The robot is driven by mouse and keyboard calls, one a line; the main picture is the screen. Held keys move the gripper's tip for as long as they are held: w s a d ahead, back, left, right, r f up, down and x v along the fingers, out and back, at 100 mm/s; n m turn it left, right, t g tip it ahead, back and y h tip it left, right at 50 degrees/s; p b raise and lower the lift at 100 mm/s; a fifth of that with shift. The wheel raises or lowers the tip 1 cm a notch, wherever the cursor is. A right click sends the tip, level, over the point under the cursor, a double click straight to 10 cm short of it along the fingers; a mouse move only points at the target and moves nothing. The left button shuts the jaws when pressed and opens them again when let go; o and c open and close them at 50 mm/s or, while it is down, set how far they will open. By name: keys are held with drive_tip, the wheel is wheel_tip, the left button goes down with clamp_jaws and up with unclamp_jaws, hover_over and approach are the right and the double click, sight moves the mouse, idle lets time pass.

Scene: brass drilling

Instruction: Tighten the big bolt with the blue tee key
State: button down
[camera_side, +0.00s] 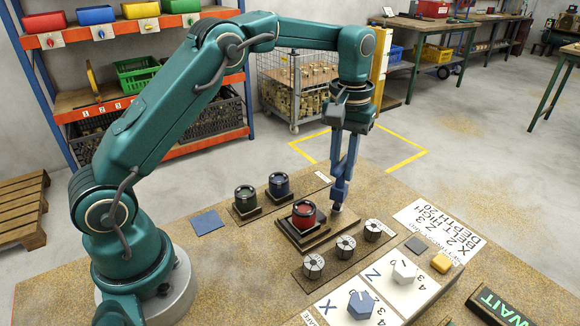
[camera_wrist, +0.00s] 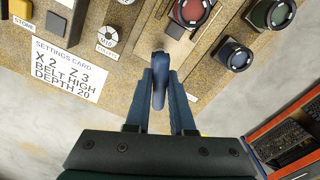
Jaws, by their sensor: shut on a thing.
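The blue tee key (camera_wrist: 159,82) is upright between the fingers of my gripper (camera_wrist: 160,95) in the wrist view, and my gripper is shut on it. In the side view my gripper (camera_side: 341,185) points straight down just right of the red round piece (camera_side: 303,213) on its dark base. The key hardly stands out from the blue fingers there.
Green (camera_side: 245,198) and dark blue (camera_side: 279,184) round pieces stand behind left. Several marked grey collets (camera_side: 345,246) stand in front on a brown strip. A panel (camera_side: 382,285) with X and Z knobs lies front right, a settings card (camera_side: 437,229) behind it.

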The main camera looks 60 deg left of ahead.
drive_tip(key=shift+r, duration=2.15)
drive_tip(key=shift+w, duration=0.1)
